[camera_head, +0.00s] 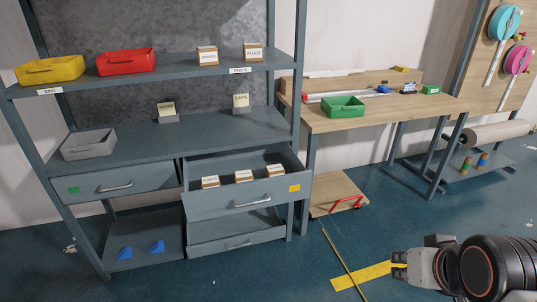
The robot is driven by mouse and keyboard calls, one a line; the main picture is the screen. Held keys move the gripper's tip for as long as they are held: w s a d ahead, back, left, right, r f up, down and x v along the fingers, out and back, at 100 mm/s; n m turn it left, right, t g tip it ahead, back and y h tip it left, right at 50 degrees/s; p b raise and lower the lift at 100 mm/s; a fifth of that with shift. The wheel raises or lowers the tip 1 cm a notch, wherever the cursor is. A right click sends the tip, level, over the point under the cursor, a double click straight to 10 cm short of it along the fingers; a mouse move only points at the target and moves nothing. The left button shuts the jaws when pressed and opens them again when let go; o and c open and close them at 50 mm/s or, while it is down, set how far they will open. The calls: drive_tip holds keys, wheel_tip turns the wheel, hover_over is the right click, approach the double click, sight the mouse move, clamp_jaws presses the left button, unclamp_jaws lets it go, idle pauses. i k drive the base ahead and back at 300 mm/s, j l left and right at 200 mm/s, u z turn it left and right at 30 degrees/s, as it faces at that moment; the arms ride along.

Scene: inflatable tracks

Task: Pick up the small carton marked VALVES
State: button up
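Several small cartons with white labels are in view, but most labels are too small to read, so I cannot tell which is marked VALVES. Three stand in a row in the open upper right drawer (220,204): a left carton (210,182), a middle carton (243,176) and a right carton (275,171). Two more stand on the top shelf, a left carton (207,56) and a right carton (253,53) that seems to read PLUGS. My gripper (398,265) is at the lower right, away from the shelf and cartons. Its fingers are too small to judge.
The grey shelf unit (130,135) holds a yellow bin (50,69), a red bin (126,61) and a grey bin (88,144). A workbench (385,115) with a green bin (343,107) stands right of it.

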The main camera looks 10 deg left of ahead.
sight(277, 169)
drive_tip(key=i+l+z, duration=0.1)
drive_tip(key=i+l, duration=1.8)
drive_tip(key=i, duration=0.25)
drive_tip(key=u, duration=0.45)
drive_tip(key=j+u, duration=0.15)
drive_tip(key=u, duration=0.3)
drive_tip(key=j+u, duration=0.1)
drive_tip(key=u, duration=0.35)
drive_tip(key=j+u, duration=0.1)
drive_tip(key=u, duration=0.4)
drive_tip(key=i+j, duration=0.1)
drive_tip(key=j, duration=0.3)
drive_tip(key=i+j+u, duration=0.1)
drive_tip(key=j, duration=0.35)
